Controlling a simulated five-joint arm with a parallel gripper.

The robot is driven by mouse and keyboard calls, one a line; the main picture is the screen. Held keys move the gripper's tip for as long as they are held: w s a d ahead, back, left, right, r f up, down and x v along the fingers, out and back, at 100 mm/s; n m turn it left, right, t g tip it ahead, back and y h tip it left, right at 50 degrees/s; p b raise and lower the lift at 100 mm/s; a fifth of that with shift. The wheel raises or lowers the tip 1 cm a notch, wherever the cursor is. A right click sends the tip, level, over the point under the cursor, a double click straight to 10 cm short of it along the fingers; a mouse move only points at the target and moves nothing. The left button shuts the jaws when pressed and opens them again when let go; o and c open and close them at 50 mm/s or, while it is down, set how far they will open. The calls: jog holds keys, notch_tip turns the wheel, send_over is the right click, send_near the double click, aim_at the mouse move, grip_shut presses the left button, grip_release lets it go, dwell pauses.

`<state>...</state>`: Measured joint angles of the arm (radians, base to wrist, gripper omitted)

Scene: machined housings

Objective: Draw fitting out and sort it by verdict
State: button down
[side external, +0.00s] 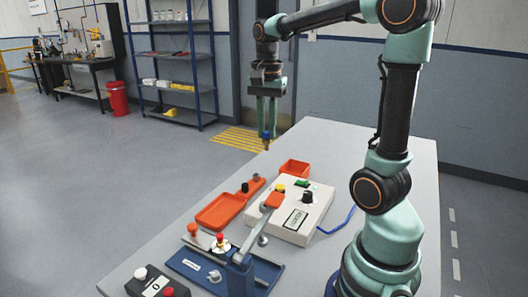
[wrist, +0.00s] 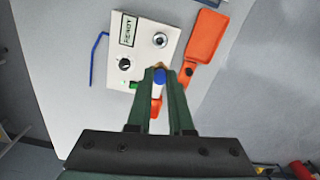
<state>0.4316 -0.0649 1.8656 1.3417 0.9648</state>
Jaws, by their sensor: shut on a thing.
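My gripper (side external: 267,125) is shut on a small blue fitting (side external: 266,136) with a brass-coloured tip, held above the far part of the table. In the wrist view the fitting (wrist: 160,77) sits between the fingertips, tip pointing away from me. A pale tester box (side external: 292,212) stands on the table below, with a display, a black knob, and green and yellow parts on top. In the wrist view its display (wrist: 127,30) appears to read READY, and a silver round port (wrist: 159,40) shows. An orange bin (side external: 295,169) stands behind the box; an orange tray (side external: 219,211) lies left of it.
A blue fixture plate (side external: 188,264) with an orange-handled lever (side external: 273,200) stands in front of the tester box. A button box (side external: 158,284) sits at the near left edge. A blue cable (side external: 338,222) runs right of the tester. The table's far end is clear.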

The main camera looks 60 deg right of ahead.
jog(key=shift+r, duration=0.65)
jog(key=w+d+f, duration=0.2)
jog(key=d+f, duration=0.1)
jog(key=d, duration=0.3)
jog(key=w+d+f, duration=0.2)
jog(key=d, duration=0.5)
jog(key=shift+s+d+f, duration=0.25)
jog(key=shift+d+f, duration=2.15)
jog(key=shift+f, duration=0.3)
jog(key=shift+s+d+f, duration=0.25)
jog(key=shift+d+f, duration=2.1)
jog(key=shift+f, duration=0.35)
jog(key=shift+s+d+f, duration=0.25)
jog(key=shift+d+f, duration=2.15)
jog(key=shift+f, duration=0.3)
jog(key=c, duration=0.7)
grip_release()
jog(key=shift+c, duration=0.2)
